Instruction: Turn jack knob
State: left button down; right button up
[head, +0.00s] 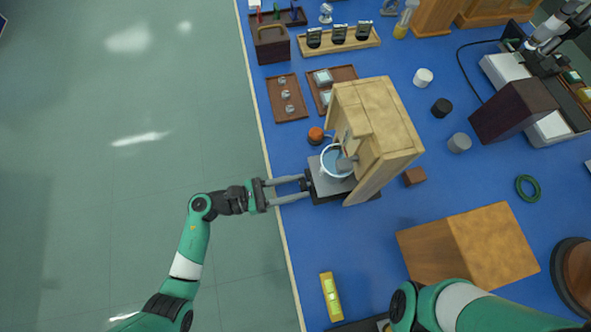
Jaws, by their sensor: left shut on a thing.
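The lab jack (320,184) is a low grey platform on the blue bench near its left edge. A white-rimmed beaker (331,167) of bluish liquid stands on it, partly under a wooden housing. The dark jack knob (304,184) is on the jack's left side. My left gripper (303,187) reaches in from the left, with its two long grey fingers on either side of the knob, shut on it. The knob is small and partly covered by the fingers. My right arm shows at the bottom right, but its gripper is not in view.
The wooden housing (388,120) stands over the right of the jack. An orange-topped item (315,135) is close behind the jack. A wooden block (468,245) and a yellow level (331,297) lie nearer the front. Brown trays (287,97) are farther back.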

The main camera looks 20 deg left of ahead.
pick_arm(q)
jog(key=shift+n+p, duration=0.8)
jog(key=shift+n, duration=1.1)
jog(key=shift+c, duration=2.1)
grip_release()
jog(key=p+v, duration=0.1)
jog(key=v, duration=1)
jog(key=shift+s+a, duration=0.2)
jog(key=shift+a, duration=0.05)
